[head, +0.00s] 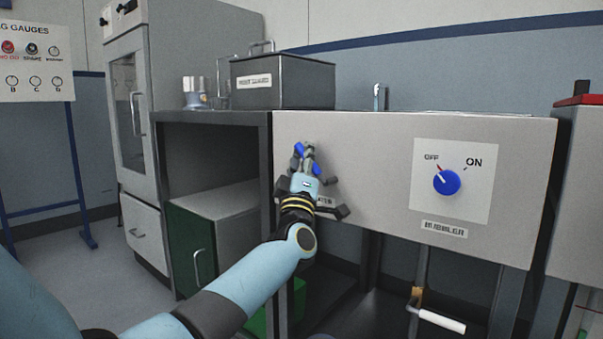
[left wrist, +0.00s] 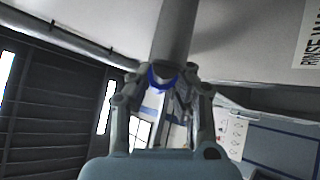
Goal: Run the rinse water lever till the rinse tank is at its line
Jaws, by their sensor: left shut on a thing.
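The rinse tank appears to be the long unit with a pale grey front panel (head: 365,150); its inside and its line are not visible. My left gripper (head: 306,160) is at the left part of this panel, shut on the rinse water lever. Blue parts of the lever (head: 299,149) show around the fingers. In the left wrist view a grey post with a blue band, part of the lever (left wrist: 172,40), stands between my fingers (left wrist: 165,85). A label reading "RINSE WA..." (left wrist: 312,35) is cut off at the edge. My right gripper is out of view.
A blue knob (head: 446,182) on a white plate points toward OFF, above a "BUBBLER" label (head: 444,229). A pipe with a white-handled lever (head: 440,320) hangs below the panel. A dark lidded box (head: 283,82) and a small tap (head: 377,97) stand on top.

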